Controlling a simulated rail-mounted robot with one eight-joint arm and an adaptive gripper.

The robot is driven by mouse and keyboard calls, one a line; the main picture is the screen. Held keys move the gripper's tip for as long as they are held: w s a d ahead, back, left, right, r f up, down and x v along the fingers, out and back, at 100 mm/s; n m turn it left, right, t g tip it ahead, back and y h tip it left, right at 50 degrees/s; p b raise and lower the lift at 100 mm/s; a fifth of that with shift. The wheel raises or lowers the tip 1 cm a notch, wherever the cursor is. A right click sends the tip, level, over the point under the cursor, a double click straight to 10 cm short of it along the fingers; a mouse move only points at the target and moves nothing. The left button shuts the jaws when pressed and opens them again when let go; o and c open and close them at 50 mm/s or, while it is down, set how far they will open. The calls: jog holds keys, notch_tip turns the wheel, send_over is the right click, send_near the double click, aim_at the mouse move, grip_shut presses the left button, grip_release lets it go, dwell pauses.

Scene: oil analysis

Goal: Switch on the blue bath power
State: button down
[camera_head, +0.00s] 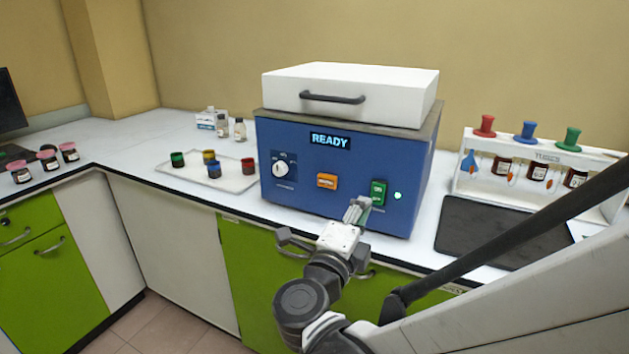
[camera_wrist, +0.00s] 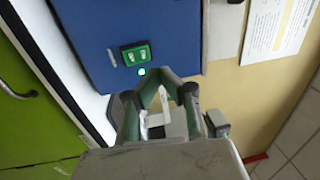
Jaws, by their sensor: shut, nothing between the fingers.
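The blue bath (camera_head: 345,165) stands on the white counter with a white lid (camera_head: 380,92) closed on top. Its display (camera_head: 330,140) reads READY. The green power switch (camera_head: 378,191) is at the lower right of the front, with a lit green light (camera_head: 397,196) beside it. In the wrist view the green switch (camera_wrist: 136,54) and the lit light (camera_wrist: 141,72) lie just beyond the fingertips. My gripper (camera_head: 357,207) is shut and empty, in front of the bath just below and left of the switch. In the wrist view my gripper (camera_wrist: 160,92) shows no contact with the switch.
An orange switch (camera_head: 327,181) and a dial (camera_head: 285,169) are left of the green switch. A tray (camera_head: 235,185) with small coloured cups sits left of the bath. A black mat (camera_head: 490,235) and a bottle rack (camera_head: 520,195) stand to the right. Green drawers are below the counter.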

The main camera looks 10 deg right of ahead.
jog(key=shift+s+a+r+p, duration=0.25)
jog(key=shift+s+a, duration=0.5)
jog(key=shift+s, duration=0.3)
jog(key=shift+s+a+r+p, duration=0.2)
jog(key=shift+s+a, duration=0.55)
jog(key=shift+s, duration=0.25)
jog(key=shift+r, duration=0.1)
jog(key=w+a+r+n+t+y+p, duration=0.35)
jog(key=a+r+n+y, duration=0.55)
jog(key=n+y, duration=0.75)
jog(key=s+d+f+n+g+h+p, duration=0.1)
jog(key=s+d+f+n+g+h, duration=0.4)
jog(key=s+d+f+n+g, duration=0.3)
jog(key=s+d+f+g, duration=0.4)
jog(key=s+d+f, duration=0.1)
jog(key=s+d, duration=0.1)
jog(key=shift+s+f+n+p, duration=0.15)
jog(key=shift+f+n+p, duration=0.05)
jog(key=shift+n+p, duration=0.15)
